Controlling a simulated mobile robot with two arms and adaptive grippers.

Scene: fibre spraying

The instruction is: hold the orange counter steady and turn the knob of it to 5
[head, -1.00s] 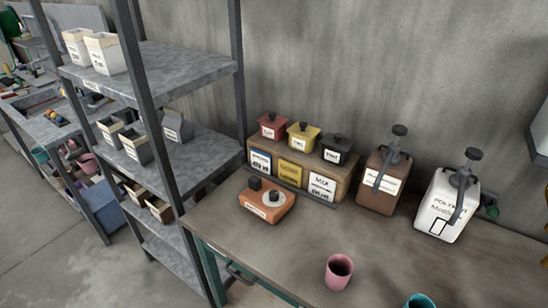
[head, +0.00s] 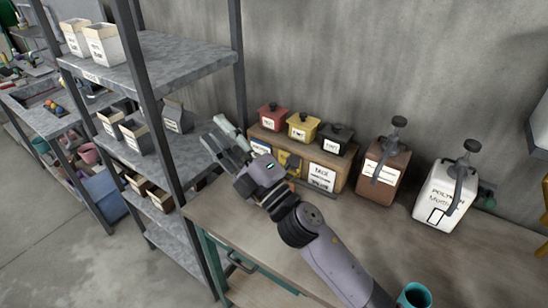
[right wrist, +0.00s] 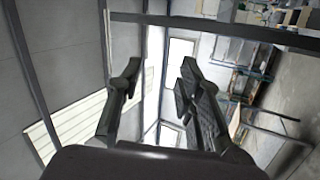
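My right gripper (head: 217,132) is raised over the left end of the bench, fingers pointing to the upper left. In the right wrist view its fingers (right wrist: 158,75) stand apart with nothing between them, so it is open and empty. The orange counter and its knob are not visible now. My right gripper and wrist cover the part of the bench where the counter stood in the earlier head view. The knob's setting cannot be read. My left gripper is not in view.
Behind the gripper stands a wooden rack (head: 349,174) with red, yellow and black lidded boxes on top. Brown (head: 378,180) and white (head: 442,205) pump containers stand right of it. A teal cup (head: 416,296) is at the front. A grey shelf unit (head: 190,68) stands left.

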